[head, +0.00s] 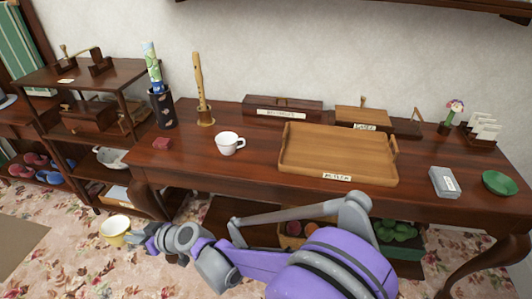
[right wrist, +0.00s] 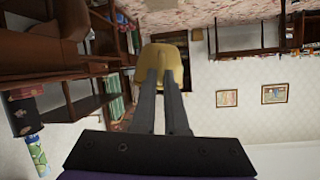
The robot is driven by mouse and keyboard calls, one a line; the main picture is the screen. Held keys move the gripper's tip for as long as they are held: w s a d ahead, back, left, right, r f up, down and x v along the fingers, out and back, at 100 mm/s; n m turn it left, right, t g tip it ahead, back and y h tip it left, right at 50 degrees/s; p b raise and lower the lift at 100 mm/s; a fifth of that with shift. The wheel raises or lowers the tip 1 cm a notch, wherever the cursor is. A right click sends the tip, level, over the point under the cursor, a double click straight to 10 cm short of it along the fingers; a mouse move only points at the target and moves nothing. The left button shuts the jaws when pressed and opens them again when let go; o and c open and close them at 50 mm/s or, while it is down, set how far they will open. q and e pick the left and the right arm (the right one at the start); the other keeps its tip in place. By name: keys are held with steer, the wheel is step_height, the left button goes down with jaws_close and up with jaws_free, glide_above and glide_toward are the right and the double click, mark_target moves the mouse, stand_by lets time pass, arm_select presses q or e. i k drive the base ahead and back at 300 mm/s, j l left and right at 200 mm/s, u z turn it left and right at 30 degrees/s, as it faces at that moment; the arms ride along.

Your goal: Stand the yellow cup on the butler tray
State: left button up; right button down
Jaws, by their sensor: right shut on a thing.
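The yellow cup (head: 114,230) is held in my right gripper (head: 136,235), in front of the table's left end and apart from it. In the right wrist view the cup (right wrist: 164,55) sits at the tips of the two dark fingers (right wrist: 163,75), which are shut on it. The butler tray (head: 338,153), a wooden tray with raised sides, two end handles and a white label on its front, lies on the dark wooden table. It looks empty. My left gripper is not in view.
A white cup (head: 229,143) stands on the table (head: 255,180) left of the tray. A wooden flute on a stand (head: 200,90) and a dark vase (head: 161,107) are farther left. A grey box (head: 444,182) and green bowl (head: 499,183) are right. A shelf unit (head: 85,75) stands at left.

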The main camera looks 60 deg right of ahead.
mark_target(337, 155)
steer(key=j+z, duration=0.2)
steer(key=z, duration=0.3)
steer(key=j+z, duration=0.15)
steer(key=z, duration=0.35)
steer(key=k, duration=0.05)
